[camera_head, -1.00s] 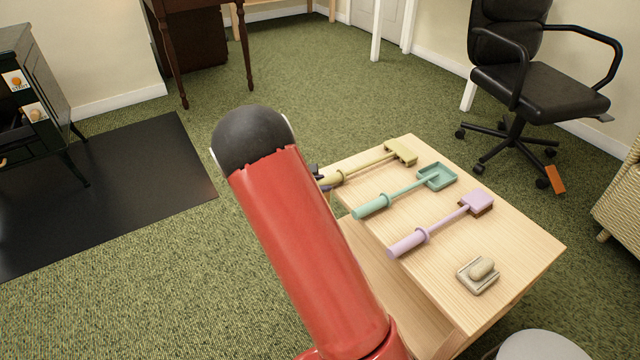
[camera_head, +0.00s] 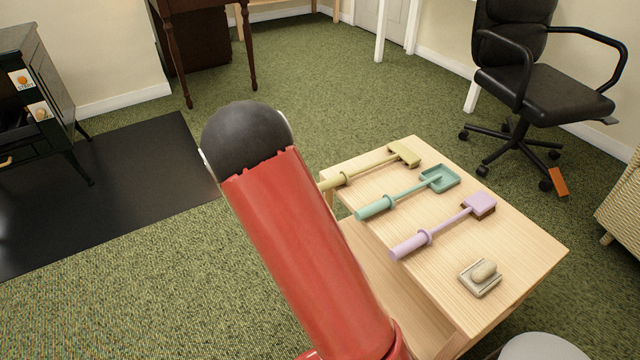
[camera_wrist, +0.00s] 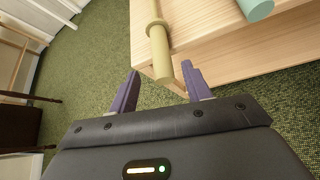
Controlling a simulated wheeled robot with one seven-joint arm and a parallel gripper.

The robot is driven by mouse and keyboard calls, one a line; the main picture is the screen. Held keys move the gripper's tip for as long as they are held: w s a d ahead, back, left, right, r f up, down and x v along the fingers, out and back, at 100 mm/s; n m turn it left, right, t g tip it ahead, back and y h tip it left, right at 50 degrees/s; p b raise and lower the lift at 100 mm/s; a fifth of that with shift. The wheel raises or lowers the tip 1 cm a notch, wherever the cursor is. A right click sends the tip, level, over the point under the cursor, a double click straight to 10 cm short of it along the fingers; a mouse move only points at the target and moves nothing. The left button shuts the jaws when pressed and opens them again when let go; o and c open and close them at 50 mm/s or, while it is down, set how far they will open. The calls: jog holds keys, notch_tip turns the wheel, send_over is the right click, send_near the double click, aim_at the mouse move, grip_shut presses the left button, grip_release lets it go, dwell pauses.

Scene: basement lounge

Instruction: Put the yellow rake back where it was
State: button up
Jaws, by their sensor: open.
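The yellow rake (camera_head: 369,168) lies on the wooden table (camera_head: 515,245), at its far left end, with its head toward the back and its handle toward the front edge. In the wrist view the rake's handle (camera_wrist: 160,55) sticks out a little past the table edge. My gripper (camera_wrist: 160,88) is open, with its two purple fingers on either side of the handle's end and apart from it. In the head view my red arm hides the gripper.
A black office chair (camera_head: 540,90) stands behind the table. Green carpet is open to the left.

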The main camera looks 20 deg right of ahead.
jog(key=s+a+r+m+y, duration=0.3)
jog(key=s+r+m, duration=0.3)
jog(key=s, duration=0.4)
jog(key=s+a+r+m+t+y, duration=0.1)
jog(key=s+a+r+m+y, duration=0.2)
jog(key=s+r, duration=0.4)
jog(key=s+a+r+m+y, duration=0.2)
jog(key=s+r+m+y, duration=0.3)
jog(key=s, duration=0.9)
jog(key=r+m, duration=0.1)
jog(key=m, duration=0.2)
jog(key=shift+a+r+m+t, duration=0.25)
jog(key=shift+a+m+t, duration=0.05)
jog(key=shift+a, duration=0.1)
